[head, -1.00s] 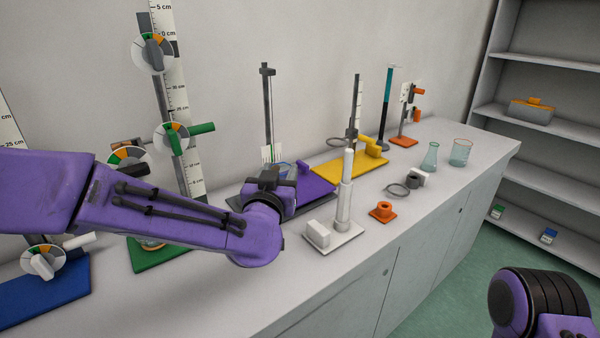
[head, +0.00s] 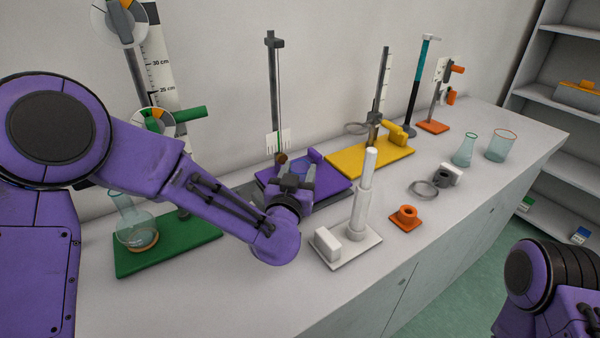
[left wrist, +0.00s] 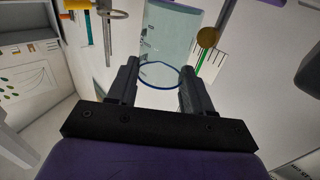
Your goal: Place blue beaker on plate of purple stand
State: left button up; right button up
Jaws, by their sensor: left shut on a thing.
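The blue beaker is clear glass with a blue rim; it shows in the left wrist view (left wrist: 170,40) between the fingers of my left gripper (left wrist: 158,88), which is shut on it. In the head view my left gripper (head: 296,180) is over the purple plate of the purple stand (head: 328,182); the beaker is mostly hidden there behind the gripper. I cannot tell whether its base touches the plate. The stand's dark rod rises behind the gripper, with a small brown bob hanging beside it. My right arm shows at lower right, its gripper out of view.
A white stand (head: 345,250) and an orange ring piece (head: 405,218) are right of my left gripper. A yellow stand base (head: 372,160) lies behind. A green base (head: 165,250) with a flask (head: 135,228) is at left. Two glass vessels stand at far right.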

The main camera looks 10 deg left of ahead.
aim_at(303, 170)
pick_arm(q)
jog(key=shift+g, duration=0.3)
jog(key=w+f, duration=0.1)
jog(key=w, duration=0.1)
jog(key=w+f, duration=0.1)
jog(key=shift+w+f, duration=0.2)
jog(key=shift+w, duration=0.15)
jog(key=o, duration=1)
jog(key=shift+s, duration=0.1)
jog(key=shift+o, duration=0.2)
jog(key=shift+s+r, duration=0.5)
jog(key=shift+s, duration=0.25)
jog(key=shift+w+f, duration=0.1)
jog(key=shift+f, duration=0.05)
jog(key=shift+s+f, duration=0.2)
jog(key=shift+s, duration=0.05)
jog(key=s+b, duration=0.2)
jog(key=s, duration=0.9)
jog(key=shift+r, duration=0.2)
pick_arm(e)
jog(key=shift+w+f, duration=0.35)
jog(key=shift+f, duration=0.3)
jog(key=shift+w+f, duration=0.3)
jog(key=shift+f, duration=0.3)
pick_arm(q)
jog(key=shift+d, duration=0.1)
